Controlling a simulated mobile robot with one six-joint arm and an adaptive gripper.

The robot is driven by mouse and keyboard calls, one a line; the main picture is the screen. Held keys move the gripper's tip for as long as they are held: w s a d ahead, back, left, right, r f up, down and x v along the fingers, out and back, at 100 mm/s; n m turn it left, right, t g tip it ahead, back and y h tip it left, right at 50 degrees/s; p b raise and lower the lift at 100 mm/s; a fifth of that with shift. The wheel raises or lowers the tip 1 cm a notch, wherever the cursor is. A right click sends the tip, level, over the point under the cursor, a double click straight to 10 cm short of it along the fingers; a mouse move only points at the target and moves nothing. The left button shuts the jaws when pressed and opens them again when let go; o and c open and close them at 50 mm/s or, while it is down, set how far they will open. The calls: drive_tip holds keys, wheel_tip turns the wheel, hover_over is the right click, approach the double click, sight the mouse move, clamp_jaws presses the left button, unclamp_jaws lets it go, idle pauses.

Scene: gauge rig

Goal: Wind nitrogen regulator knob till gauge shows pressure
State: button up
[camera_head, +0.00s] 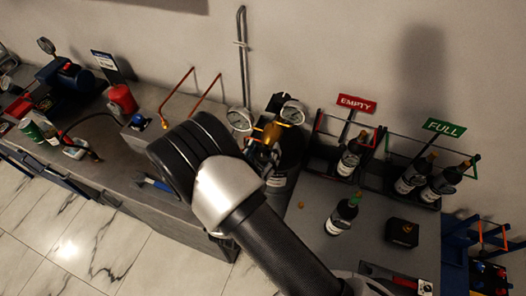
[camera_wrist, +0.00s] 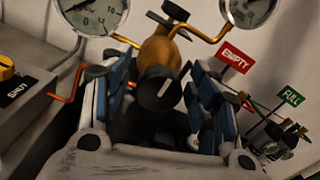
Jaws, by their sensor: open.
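The brass regulator (camera_wrist: 158,50) carries a black round knob (camera_wrist: 160,92) with a white line on its face, facing the wrist camera. My gripper (camera_wrist: 160,80) is open, its blue-padded fingers on either side of the knob, with gaps visible. A left gauge (camera_wrist: 92,12) and a right gauge (camera_wrist: 248,10) are cut off by the top edge of the wrist view; I cannot read their needles surely.
Copper pipes (camera_head: 178,88) rise left of the regulator. Right are racks with EMPTY (camera_head: 356,103) and FULL (camera_head: 444,127) signs and several bottles. A loose bottle (camera_head: 341,217) stands on the table.

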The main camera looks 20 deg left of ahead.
drive_tip(key=c, duration=1.1)
drive_tip(key=shift+o, duration=0.2)
